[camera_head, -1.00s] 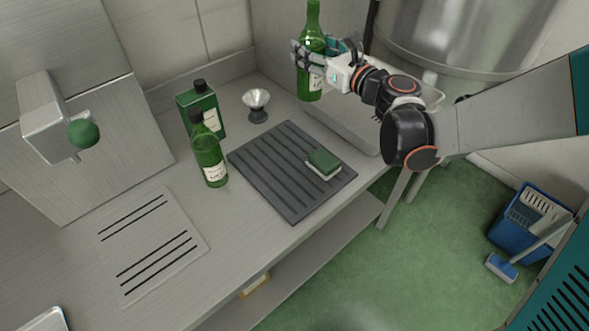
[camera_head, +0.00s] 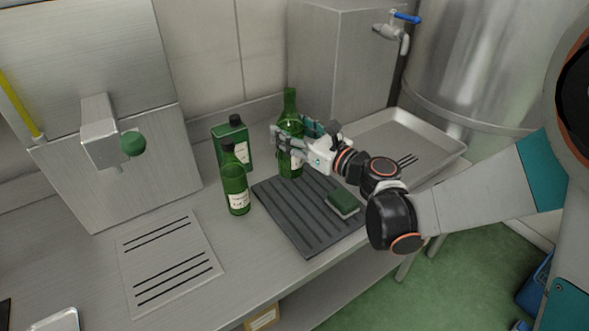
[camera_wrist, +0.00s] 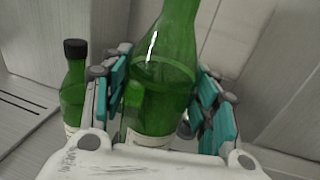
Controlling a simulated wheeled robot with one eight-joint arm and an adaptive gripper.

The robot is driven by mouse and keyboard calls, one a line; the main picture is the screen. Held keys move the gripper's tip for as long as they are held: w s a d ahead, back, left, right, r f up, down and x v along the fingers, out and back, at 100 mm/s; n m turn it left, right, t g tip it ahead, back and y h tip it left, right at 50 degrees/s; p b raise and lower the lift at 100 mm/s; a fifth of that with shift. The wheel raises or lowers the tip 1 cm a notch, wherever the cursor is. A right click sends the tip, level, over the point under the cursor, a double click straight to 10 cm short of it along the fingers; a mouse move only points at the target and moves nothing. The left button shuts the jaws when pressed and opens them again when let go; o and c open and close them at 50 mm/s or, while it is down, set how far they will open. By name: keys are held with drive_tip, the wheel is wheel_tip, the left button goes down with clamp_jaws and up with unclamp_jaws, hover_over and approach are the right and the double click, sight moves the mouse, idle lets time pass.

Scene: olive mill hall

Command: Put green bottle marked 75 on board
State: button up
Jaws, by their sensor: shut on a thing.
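My gripper (camera_head: 292,137) is shut on a green glass bottle (camera_head: 290,104) and holds it upright around its body. The wrist view shows the held bottle (camera_wrist: 165,75) between the teal finger pads. Its label is partly covered and I cannot read a number on it. The dark grey ribbed board (camera_head: 294,224) lies on the steel counter. The held bottle's base is at the board's far end; I cannot tell whether it touches. Another green bottle (camera_head: 235,187) with a black cap and pale label stands left of the board.
A green rectangular can (camera_head: 232,146) stands behind the capped bottle. A green sponge (camera_head: 342,203) lies on the board's right part. A metal tray (camera_head: 440,143) is at right, below a tap (camera_head: 392,32). The steel counter (camera_head: 90,265) has free room at front left.

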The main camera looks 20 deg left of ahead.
sight(300, 168)
wheel_tip(300, 168, down, 10)
drive_tip(key=b, duration=0.3)
idle(0.3)
drive_tip(key=shift+f+b, duration=0.15)
drive_tip(key=shift+b, duration=0.15)
drive_tip(key=o, duration=1.7)
drive_tip(key=shift+r, duration=0.2)
drive_tip(key=shift+s+d+p, duration=0.1)
drive_tip(key=shift+d+p, duration=0.1)
drive_tip(key=shift+p, duration=0.1)
drive_tip(key=shift+b+v, duration=0.6)
drive_tip(key=shift+v, duration=5.2)
